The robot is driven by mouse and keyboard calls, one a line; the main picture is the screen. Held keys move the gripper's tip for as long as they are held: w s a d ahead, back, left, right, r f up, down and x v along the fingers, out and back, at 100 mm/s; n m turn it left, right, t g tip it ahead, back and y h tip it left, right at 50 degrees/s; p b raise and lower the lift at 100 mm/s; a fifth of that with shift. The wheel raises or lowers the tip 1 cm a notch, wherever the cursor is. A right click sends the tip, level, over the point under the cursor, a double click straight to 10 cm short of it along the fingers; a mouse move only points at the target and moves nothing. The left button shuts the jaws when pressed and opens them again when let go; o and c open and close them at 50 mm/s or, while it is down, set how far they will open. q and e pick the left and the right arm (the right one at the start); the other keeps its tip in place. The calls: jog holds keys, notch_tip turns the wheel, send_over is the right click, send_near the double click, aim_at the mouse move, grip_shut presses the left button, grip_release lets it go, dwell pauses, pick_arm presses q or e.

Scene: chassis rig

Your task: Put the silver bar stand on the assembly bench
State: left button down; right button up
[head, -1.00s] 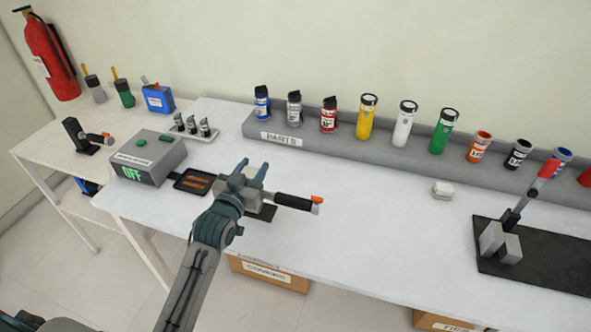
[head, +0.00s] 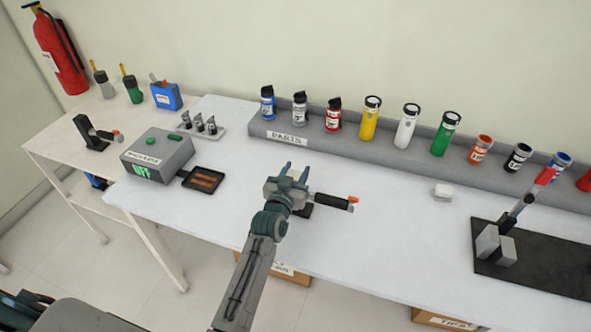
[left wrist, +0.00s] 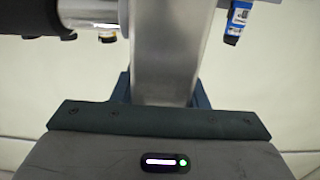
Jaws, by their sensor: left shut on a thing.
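My left gripper (head: 292,172) is shut on the silver bar stand, over the left-middle of the white bench (head: 390,235). The stand's bar, with a black sleeve and orange tip (head: 334,202), points right in the head view. Part of its dark base (head: 303,211) shows beside my gripper; most of its post is hidden there. In the left wrist view the silver post (left wrist: 168,55) is between the fingers, with the bar (left wrist: 85,18) running left. I cannot tell whether the base touches the bench. My right gripper is not in view.
A grey box with a green "OFF" display (head: 155,157) and a dark tray (head: 203,180) are at left. The parts rack (head: 340,143) with several cans runs along the back. The bench middle is clear.

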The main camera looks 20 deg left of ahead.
pick_arm(q)
jog(key=shift+r, duration=0.1)
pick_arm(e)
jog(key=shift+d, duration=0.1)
pick_arm(q)
jog(key=c, duration=1)
grip_release()
jog(key=shift+c, duration=0.2)
jog(key=shift+o, duration=1)
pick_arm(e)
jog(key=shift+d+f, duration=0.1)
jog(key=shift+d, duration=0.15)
pick_arm(q)
jog(key=shift+s, duration=0.15)
jog(key=s+b, duration=0.4)
jog(key=s, duration=0.7)
jog(key=shift+s+a, duration=0.2)
jog(key=shift+s, duration=0.2)
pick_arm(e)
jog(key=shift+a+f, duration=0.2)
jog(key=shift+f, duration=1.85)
